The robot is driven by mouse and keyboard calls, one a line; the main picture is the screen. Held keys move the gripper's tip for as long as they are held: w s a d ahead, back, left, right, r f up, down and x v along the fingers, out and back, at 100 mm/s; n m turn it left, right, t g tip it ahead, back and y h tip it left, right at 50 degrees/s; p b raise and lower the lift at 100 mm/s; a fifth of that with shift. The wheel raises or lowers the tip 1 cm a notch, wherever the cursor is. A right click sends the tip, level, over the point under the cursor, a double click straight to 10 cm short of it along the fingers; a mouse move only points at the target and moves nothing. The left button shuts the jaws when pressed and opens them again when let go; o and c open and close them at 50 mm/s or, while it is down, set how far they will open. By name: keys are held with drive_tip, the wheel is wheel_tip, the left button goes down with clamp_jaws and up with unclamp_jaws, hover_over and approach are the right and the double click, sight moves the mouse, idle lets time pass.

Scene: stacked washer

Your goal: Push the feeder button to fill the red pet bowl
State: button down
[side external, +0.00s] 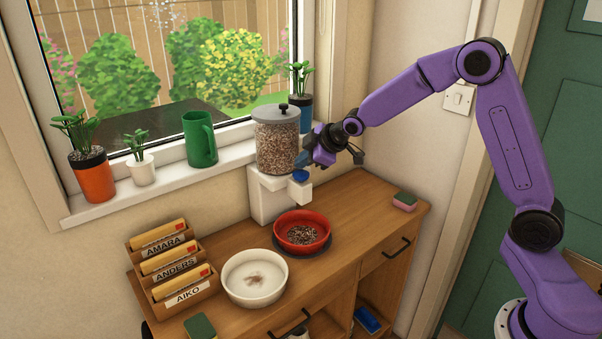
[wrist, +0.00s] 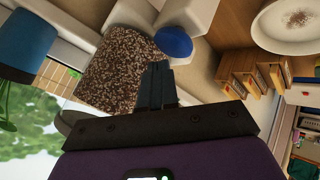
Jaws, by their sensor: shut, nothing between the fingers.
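The feeder (side external: 277,145) is a clear hopper of brown kibble with a grey lid, on a white base. Its blue button (side external: 300,175) sits on top of the white spout; it also shows in the wrist view (wrist: 173,41). My gripper (side external: 302,161) is shut and empty, with its fingertips just above the button. In the wrist view the shut fingers (wrist: 157,72) end beside the button; I cannot tell whether they touch it. The red bowl (side external: 300,250) stands below the spout on a dark mat, with kibble in it.
A white bowl (side external: 255,294) with a little brown residue stands left of the red bowl. A name-labelled letter rack (side external: 187,295), a green-topped sponge (side external: 404,201) and another sponge (side external: 200,327) share the wooden cabinet top. Plants and a green mug (side external: 201,140) line the windowsill.

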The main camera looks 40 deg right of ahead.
sight(303, 174)
drive_tip(key=shift+r, duration=0.2)
drive_tip(key=shift+r, duration=2.45)
drive_tip(key=s+a+f+g, duration=0.1)
drive_tip(key=s+a+g, duration=0.3)
drive_tip(key=s, duration=0.8)
drive_tip(key=s+a+f+g, duration=0.1)
drive_tip(key=s+a, duration=0.5)
drive_tip(key=s, duration=0.7)
drive_tip(key=s+d+f+g, duration=0.1)
drive_tip(key=s+d+g, duration=0.1)
drive_tip(key=s, duration=0.7)
drive_tip(key=s+d+f+n+g+h, duration=0.1)
drive_tip(key=s+d, duration=0.3)
drive_tip(key=s, duration=0.6)
drive_tip(key=shift+s+d+f+g+h, duration=0.25)
drive_tip(key=shift+d+f+g+h, duration=0.05)
drive_tip(key=shift+f+g, duration=0.1)
